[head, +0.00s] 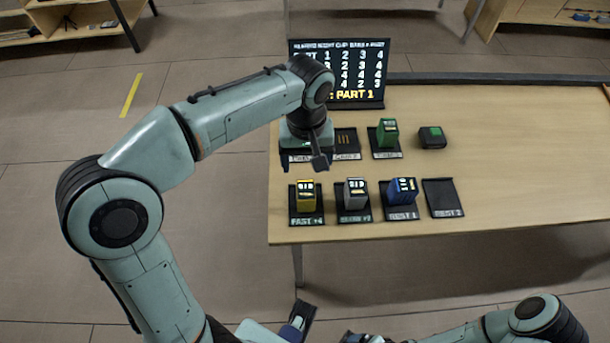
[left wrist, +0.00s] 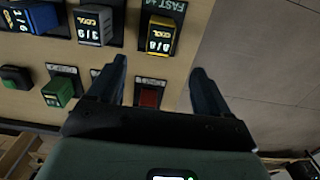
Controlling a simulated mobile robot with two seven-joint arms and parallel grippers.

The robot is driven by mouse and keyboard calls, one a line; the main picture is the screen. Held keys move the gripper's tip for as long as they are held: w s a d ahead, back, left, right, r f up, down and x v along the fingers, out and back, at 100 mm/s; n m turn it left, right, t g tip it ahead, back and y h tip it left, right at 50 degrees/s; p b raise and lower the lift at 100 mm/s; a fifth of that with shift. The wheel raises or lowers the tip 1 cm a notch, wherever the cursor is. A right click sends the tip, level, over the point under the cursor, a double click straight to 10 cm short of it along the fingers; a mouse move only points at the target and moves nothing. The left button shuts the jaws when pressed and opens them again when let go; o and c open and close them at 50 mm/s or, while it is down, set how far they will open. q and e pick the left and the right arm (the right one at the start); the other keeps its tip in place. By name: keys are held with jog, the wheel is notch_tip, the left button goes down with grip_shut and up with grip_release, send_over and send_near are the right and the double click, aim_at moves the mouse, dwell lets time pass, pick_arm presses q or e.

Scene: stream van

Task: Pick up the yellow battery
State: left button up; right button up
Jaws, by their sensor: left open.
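The yellow battery (head: 306,197) stands upright on a dark pad labelled FAST at the near left corner of the table. It also shows in the left wrist view (left wrist: 160,37), at the top, ahead of and between my fingertips. My left gripper (head: 320,163) points down just behind the yellow battery and apart from it. In the left wrist view its two fingers (left wrist: 160,66) are spread wide, with nothing held. My right arm (head: 535,315) shows at the bottom right; whether its jaws are open cannot be made out.
A grey battery (head: 356,193) and a blue battery (head: 402,191) stand on pads right of the yellow one. An empty pad (head: 442,198) follows. A green block (head: 388,133), a green-button box (head: 432,138) and a sign (head: 358,92) stand behind. A red patch (left wrist: 150,97) shows between my left fingers.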

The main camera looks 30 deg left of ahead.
pick_arm(q)
jog(key=b, duration=0.1)
send_over(306, 189)
notch_tip(306, 189, down, 7)
jog(key=shift+s+f, duration=0.15)
jog(key=shift+f+b, duration=0.55)
jog(key=shift+f, duration=2.5)
jog(key=c, duration=1.2)
jog(key=shift+r, duration=0.1)
jog(key=shift+c, duration=0.5)
jog(key=shift+r, duration=0.1)
